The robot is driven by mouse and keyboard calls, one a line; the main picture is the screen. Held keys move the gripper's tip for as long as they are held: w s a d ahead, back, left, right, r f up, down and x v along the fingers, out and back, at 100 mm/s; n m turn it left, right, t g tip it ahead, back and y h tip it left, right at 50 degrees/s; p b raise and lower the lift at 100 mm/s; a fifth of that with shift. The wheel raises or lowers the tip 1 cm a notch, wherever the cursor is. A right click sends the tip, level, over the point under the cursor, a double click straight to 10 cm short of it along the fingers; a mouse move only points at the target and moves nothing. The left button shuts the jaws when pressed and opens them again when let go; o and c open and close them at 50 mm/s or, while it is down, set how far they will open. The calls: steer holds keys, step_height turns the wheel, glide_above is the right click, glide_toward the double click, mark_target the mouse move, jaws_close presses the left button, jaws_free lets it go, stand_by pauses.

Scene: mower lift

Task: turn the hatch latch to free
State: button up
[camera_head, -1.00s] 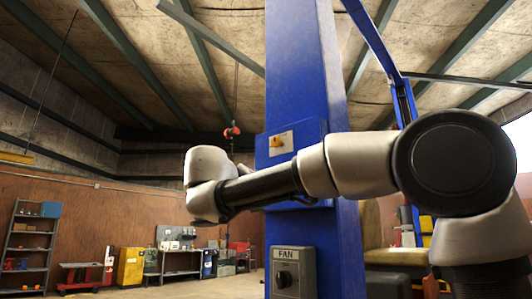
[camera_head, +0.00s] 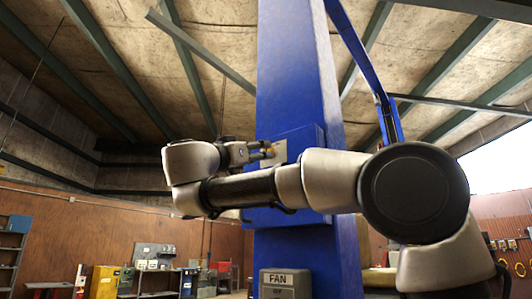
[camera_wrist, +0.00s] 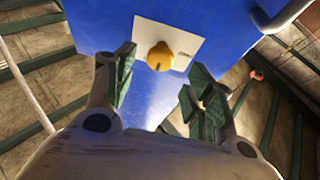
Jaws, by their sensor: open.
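The hatch latch (camera_wrist: 160,57) is a yellow-orange knob on a pale plate (camera_wrist: 183,41), set on a blue hatch box (camera_wrist: 222,22). In the head view the latch (camera_head: 268,153) shows small beside my gripper's tips, with the plate (camera_head: 281,151) partly hidden behind them. My gripper (camera_wrist: 158,88) is open and empty in the wrist view, its green-padded fingers spread on either side below the latch. The latch lies ahead, between the two finger directions, apart from both pads. In the head view my gripper (camera_head: 262,150) points right toward the plate.
The blue hatch box is on a tall blue column (camera_head: 294,60). A grey FAN switch box (camera_head: 287,284) sits lower on the column. Shelves and a yellow cabinet (camera_head: 103,282) stand far back at left. The space left of the column is open.

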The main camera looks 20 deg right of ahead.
steer(key=x, duration=0.5)
steer(key=shift+w+d, duration=0.15)
steer(key=shift+d, duration=0.05)
steer(key=c, duration=1)
